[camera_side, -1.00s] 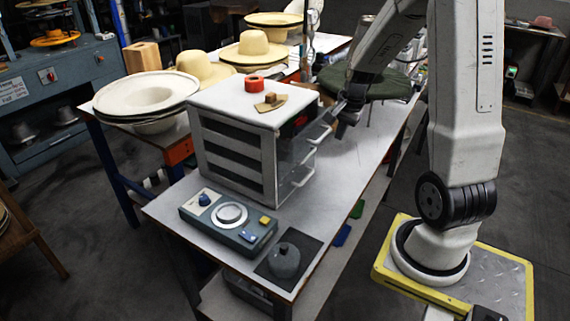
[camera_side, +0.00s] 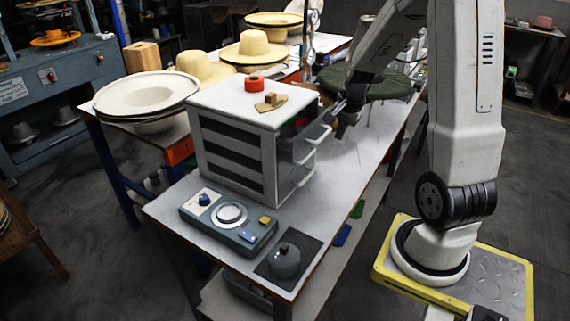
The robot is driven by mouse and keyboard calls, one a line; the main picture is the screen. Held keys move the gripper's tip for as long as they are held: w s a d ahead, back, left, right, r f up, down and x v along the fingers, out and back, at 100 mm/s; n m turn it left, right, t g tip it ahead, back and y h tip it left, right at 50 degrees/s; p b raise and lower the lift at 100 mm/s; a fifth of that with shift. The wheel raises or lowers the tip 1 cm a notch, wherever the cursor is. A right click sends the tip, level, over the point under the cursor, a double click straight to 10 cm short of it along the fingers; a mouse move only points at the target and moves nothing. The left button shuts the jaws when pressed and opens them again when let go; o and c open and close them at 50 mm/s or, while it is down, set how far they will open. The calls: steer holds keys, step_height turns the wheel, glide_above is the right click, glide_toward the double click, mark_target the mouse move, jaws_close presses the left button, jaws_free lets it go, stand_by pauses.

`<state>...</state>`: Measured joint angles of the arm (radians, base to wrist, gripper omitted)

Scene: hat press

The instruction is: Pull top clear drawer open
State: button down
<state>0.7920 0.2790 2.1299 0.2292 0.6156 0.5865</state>
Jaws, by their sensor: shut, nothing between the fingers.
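The drawer cabinet (camera_side: 235,150) is a white box with dark slots in its side, standing on the grey table. Its clear drawers face right, with pale handles one above another. The top clear drawer's handle (camera_side: 322,133) is at the upper right of the cabinet front. My gripper (camera_side: 338,112) is shut just beside the top handle, at about its height. Whether its fingertips touch the handle or sit behind it I cannot tell.
Hats (camera_side: 253,46) are behind. The table right of the cabinet is mostly clear.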

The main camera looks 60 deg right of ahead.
stand_by(0.3)
steer(key=c, duration=0.9)
jaws_free()
steer(key=shift+c, duration=0.2)
steer(key=shift+r, duration=0.15)
step_height(320, 180, up, 7)
steer(key=s, duration=0.1)
steer(key=shift+s+r, duration=0.2)
